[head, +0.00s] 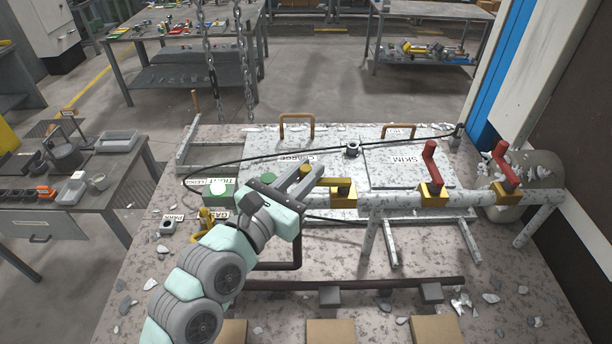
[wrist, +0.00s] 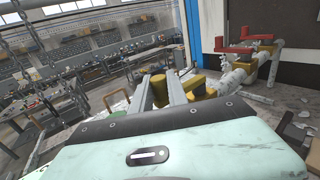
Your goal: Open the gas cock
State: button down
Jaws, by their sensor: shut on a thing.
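The gas cock, a yellow-handled valve (head: 343,190), sits on the pale, speckled horizontal pipe in the head view. Its yellow lever lies roughly along the pipe, pointing left to my gripper. My gripper (head: 308,182) is shut on this lever, reaching in from the left. In the wrist view my two grey fingers (wrist: 159,94) stand on either side of a yellow piece, with the yellow valve body (wrist: 196,84) just right of them. The lever's end is partly hidden by the fingers. A GAS label (head: 220,215) lies at left, partly covered by my arm.
Two red-levered valves (head: 430,176) (head: 507,179) stand upright farther right on the same pipe. A green box with a lit button (head: 219,188) is left of my wrist. A black cable (head: 250,151) loops across the bench behind. Chains (head: 247,70) hang behind it.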

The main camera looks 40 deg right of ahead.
jog(key=shift+w+d+f+m+g+b, duration=0.2)
jog(key=shift+f+m+g+b, duration=0.15)
jog(key=shift+b, duration=0.75)
jog(key=shift+r+g+b, duration=0.25)
jog(key=shift+r+b, duration=0.05)
jog(key=shift+b, duration=0.05)
jog(key=c, duration=1.3)
grip_release()
